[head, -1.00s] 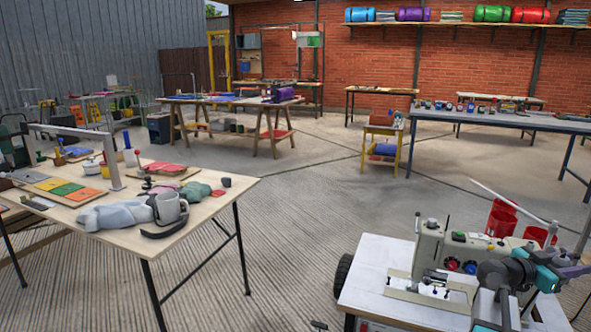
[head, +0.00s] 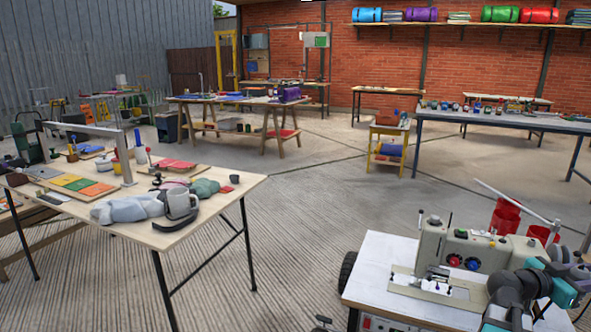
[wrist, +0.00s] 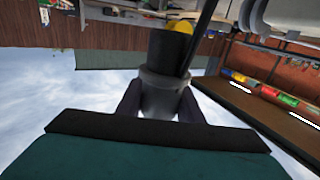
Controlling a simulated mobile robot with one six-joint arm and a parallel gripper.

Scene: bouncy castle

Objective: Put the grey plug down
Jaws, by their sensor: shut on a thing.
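In the wrist view the grey plug (wrist: 160,92) is a short grey cylinder with a wider black part (wrist: 168,55) at its far end. My gripper (wrist: 158,102) is shut on the grey part, with a dark finger on each side. The plug is held up in the air, with sky and a wall behind it. In the head view my arm is at the lower right, beside the sewing machine; the plug cannot be made out there.
A white-topped stand with a sewing machine (head: 455,250) is at the lower right, with red cups (head: 503,218) behind. A cluttered wooden table (head: 130,228) stands at left. A long grey table (head: 515,118) is at back right. The middle floor is clear.

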